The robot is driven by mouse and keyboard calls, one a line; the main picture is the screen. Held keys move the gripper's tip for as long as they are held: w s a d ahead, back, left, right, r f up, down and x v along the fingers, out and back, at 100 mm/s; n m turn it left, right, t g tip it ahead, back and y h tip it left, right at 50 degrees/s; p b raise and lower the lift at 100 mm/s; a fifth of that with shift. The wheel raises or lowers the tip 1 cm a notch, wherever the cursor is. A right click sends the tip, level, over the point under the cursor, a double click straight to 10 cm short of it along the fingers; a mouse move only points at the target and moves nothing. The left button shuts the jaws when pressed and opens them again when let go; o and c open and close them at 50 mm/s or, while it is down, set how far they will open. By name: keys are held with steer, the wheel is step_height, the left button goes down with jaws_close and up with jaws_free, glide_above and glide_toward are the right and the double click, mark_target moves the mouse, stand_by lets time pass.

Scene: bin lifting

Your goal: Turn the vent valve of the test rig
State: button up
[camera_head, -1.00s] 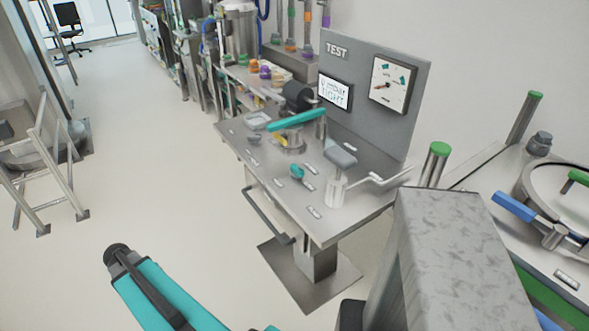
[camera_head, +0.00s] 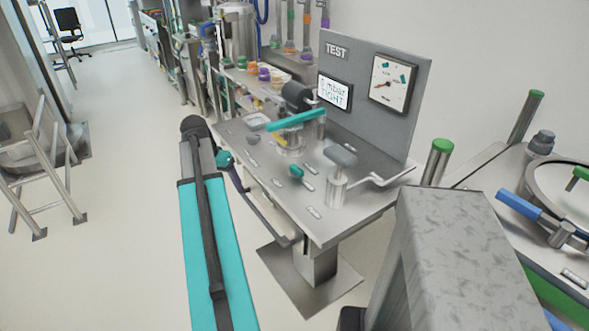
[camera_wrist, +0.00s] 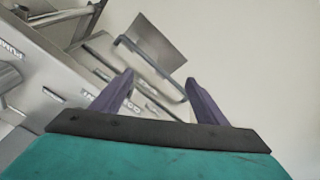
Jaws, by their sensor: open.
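The test rig's bench (camera_head: 345,222) stands in the middle of the head view. A small teal knob (camera_head: 296,171) sits on its top near the front edge, and a long teal lever (camera_head: 296,120) sits farther back. I cannot read which label marks the vent valve. My gripper (camera_wrist: 160,78) is open and empty, with two purple fingers apart in the wrist view. In the head view it is at the bench's left front edge, partly hidden by my wrist, and apart from the knob. The bench edge and labels also show in the wrist view (camera_wrist: 60,78).
A grey panel (camera_head: 378,126) with a display (camera_head: 335,92) and dial gauge (camera_head: 394,83) rises behind the bench. A handle bar (camera_head: 262,212) runs along the front; it shows in the wrist view (camera_wrist: 150,62). A crank handle (camera_head: 385,178) stands at right.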

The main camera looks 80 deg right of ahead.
steer(key=s+d+r+m, duration=0.3)
steer(key=s+d+r, duration=0.2)
steer(key=s+r, duration=0.4)
step_height(320, 180, up, 6)
steer(key=m+g+h+b, duration=0.1)
steer(key=m, duration=0.2)
glide_above(296, 168)
steer(key=w+a, duration=0.4)
steer(key=shift+s+a, duration=0.1)
steer(key=shift+s, duration=0.1)
steer(key=shift+f, duration=0.15)
steer(key=shift+p+x, duration=0.8)
steer(key=shift+x, duration=6)
steer(key=shift+w, duration=0.1)
steer(key=c, duration=1.1)
steer(key=shift+o, duration=0.2)
